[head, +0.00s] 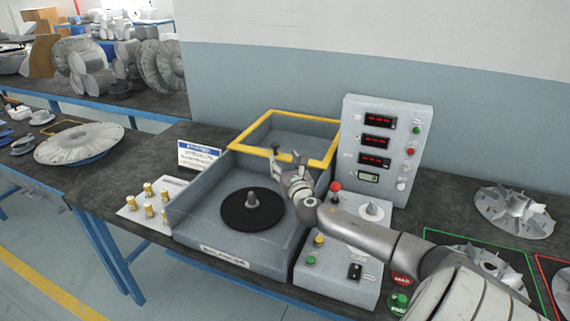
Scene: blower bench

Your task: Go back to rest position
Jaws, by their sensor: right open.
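My right arm comes in from the lower right. My right gripper (287,160) is open and looks empty. It hangs over the right rear part of the grey blower machine (210,190), in front of the yellow-rimmed box (245,133). The black round plate (252,211) with a grey hub in the middle sits in the machine, below and left of the gripper, with nothing on it. My left gripper does not show.
A control panel with red displays (376,139) stands behind my arm. A switch box (335,271) with a red-knobbed lever is under it. Finned impellers (515,208) lie at the right, one inside a green outline. Brass weights (149,207) stand at the left.

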